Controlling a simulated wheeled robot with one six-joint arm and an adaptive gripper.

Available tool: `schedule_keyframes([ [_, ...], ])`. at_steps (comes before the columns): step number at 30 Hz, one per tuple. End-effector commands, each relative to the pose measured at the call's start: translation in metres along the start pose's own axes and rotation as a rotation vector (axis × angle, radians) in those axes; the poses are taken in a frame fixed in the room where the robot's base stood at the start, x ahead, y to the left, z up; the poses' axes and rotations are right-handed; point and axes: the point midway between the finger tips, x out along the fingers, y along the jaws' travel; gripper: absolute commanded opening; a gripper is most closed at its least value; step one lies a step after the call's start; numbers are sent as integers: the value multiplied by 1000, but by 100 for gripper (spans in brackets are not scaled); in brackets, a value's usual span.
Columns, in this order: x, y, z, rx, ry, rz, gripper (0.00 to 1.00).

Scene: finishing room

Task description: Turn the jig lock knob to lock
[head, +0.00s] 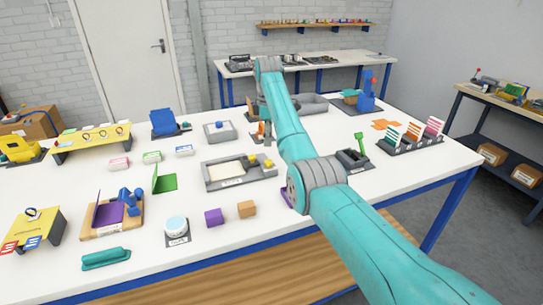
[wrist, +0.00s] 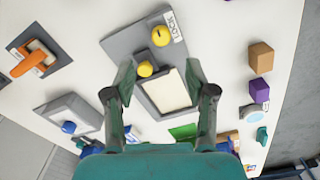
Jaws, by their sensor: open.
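The grey jig (wrist: 120,47) holds a cream panel (wrist: 167,92) in the wrist view. A round yellow knob (wrist: 160,36) with a small dark mark on top sits near its far end, beside a white LOCK label (wrist: 175,27). A second yellow piece (wrist: 145,68) sits by the panel's edge. In the head view the jig (head: 212,183) lies mid-table, with the knob (head: 268,163) at its right end. My gripper (wrist: 160,68) is open and empty above the jig, its fingers either side of the panel in the picture. The knob is beyond the fingertips, apart from them.
An orange-handled fixture (wrist: 38,63) and a grey box with a blue knob (wrist: 68,127) stand left in the wrist view. Orange (wrist: 261,57) and purple (wrist: 260,90) cubes stand right. A black tray with a green handle (head: 352,159) is right of my arm in the head view.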

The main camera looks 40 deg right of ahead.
Motion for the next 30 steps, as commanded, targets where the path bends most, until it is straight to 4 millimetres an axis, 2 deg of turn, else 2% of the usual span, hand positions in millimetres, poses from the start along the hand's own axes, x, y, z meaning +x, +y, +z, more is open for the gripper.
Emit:
schedule_keyframes([
  [9, 56, -1, 1, 0, -1, -3, 56],
  [15, 83, -1, 0, 0, -1, -2, 56],
  [21, 95, -1, 0, 0, 0, 0, 56],
  [29, 96, -1, 0, 0, 0, 0, 56],
  [30, 96, -1, 0, 0, 0, 0, 53],
])
